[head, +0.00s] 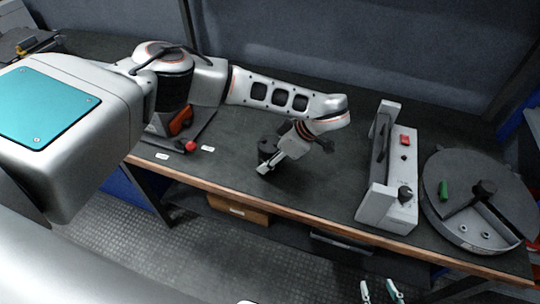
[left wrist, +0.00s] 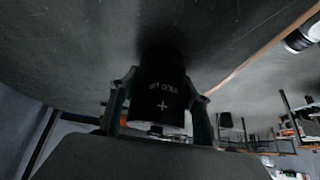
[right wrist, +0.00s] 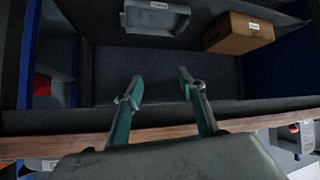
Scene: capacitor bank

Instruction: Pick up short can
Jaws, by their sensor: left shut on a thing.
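The short can is a black cylinder (left wrist: 160,98) with white print and a plus mark, held between the two fingers of my left gripper (left wrist: 158,110) in the left wrist view. In the head view the dark can (head: 267,149) is at the tip of my left gripper (head: 270,162), over the dark bench top; I cannot tell whether it touches the bench. My right gripper (right wrist: 160,92) is open and empty in the right wrist view, in front of the bench edge. Its fingertips (head: 381,291) also show at the bottom of the head view.
A grey device with a red switch and black knob (head: 390,190) stands on the bench, right of the can. A round grey unit with a green part (head: 432,200) is at the far right. A cardboard box (right wrist: 238,33) sits on the shelf below. Bench top between can and device is clear.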

